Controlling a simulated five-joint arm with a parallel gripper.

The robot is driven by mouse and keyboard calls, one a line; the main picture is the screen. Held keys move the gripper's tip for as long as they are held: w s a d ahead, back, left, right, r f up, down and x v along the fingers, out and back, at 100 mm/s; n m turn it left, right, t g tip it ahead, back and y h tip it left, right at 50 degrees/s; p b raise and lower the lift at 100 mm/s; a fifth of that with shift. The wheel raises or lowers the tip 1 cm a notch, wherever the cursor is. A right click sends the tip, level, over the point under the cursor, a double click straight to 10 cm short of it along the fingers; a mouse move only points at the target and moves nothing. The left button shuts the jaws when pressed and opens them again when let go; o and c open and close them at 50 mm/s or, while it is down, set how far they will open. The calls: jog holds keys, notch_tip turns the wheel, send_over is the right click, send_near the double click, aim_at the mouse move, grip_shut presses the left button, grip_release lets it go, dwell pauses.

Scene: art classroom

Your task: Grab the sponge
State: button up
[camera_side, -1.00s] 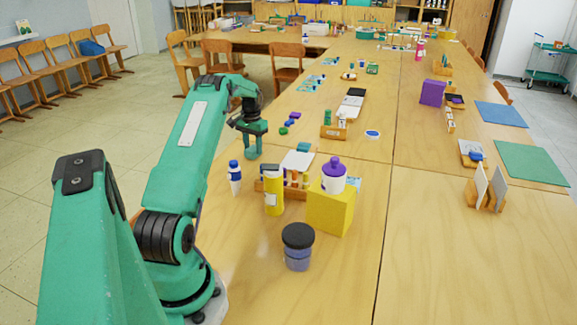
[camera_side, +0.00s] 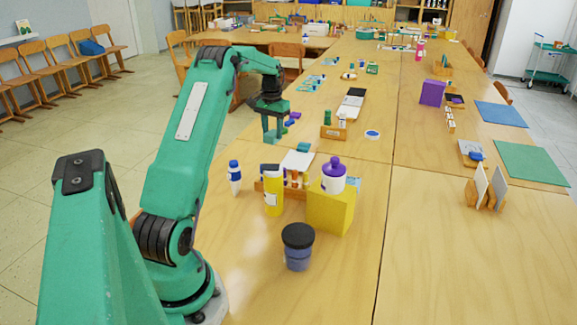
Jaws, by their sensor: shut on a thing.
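My gripper (camera_side: 273,135) is at the left part of the long table, pointing down, left of the small blue and purple pieces. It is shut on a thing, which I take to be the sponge. The held thing is small and mostly hidden by the green fingers, so its shape and colour are not clear. The fingertips look raised over the table, but the exact height is hard to tell.
A purple piece (camera_side: 294,117) lies just right of my gripper. Nearer stand a blue-capped white bottle (camera_side: 234,178), a yellow bottle (camera_side: 273,198), a yellow box (camera_side: 328,209) and a dark-lidded jar (camera_side: 298,250). The table's front right (camera_side: 450,260) is clear.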

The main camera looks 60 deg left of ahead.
jog(key=shift+w+d+r, duration=0.4)
jog(key=shift+d+r, duration=0.2)
jog(key=shift+d, duration=0.25)
